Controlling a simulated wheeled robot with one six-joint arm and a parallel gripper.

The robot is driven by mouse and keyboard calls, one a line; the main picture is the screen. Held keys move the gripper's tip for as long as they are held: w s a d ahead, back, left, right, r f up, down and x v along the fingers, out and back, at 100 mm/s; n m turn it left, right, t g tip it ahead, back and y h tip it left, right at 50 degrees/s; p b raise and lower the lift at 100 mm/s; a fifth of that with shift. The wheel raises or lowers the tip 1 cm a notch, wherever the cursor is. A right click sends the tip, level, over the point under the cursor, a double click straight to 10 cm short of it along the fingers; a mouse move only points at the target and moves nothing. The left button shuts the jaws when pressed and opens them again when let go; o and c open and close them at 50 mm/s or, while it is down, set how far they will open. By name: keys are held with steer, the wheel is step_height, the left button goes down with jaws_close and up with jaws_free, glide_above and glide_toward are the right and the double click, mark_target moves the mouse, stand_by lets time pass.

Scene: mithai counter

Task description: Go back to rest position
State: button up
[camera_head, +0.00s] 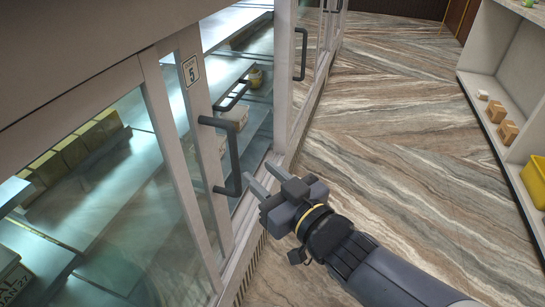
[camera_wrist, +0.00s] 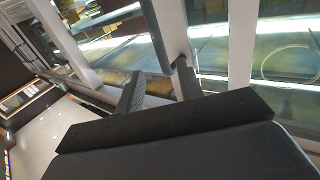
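My gripper (camera_head: 258,173) is at the end of my arm in the middle of the head view, beside the glass display case. Its two fingers are apart with nothing held between them; they also show spread in the wrist view (camera_wrist: 157,80). A dark door handle (camera_head: 234,160) is just left of the fingertips, on the glass door near the number 5 label (camera_head: 191,71). In the wrist view the dark handle (camera_wrist: 155,35) lies beyond the fingers. I cannot tell whether a fingertip touches it.
Another door handle (camera_head: 302,55) is farther along. A white shelf unit (camera_head: 497,60) with small brown boxes (camera_head: 507,132) and a yellow bin (camera_head: 537,178) stands right. The striped floor (camera_head: 400,120) between is clear.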

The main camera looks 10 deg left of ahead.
mark_target(235, 150)
steer(key=b+x, duration=0.2)
steer(key=x, duration=0.8)
steer(key=shift+w+a, duration=0.3)
steer(key=shift+w, duration=0.5)
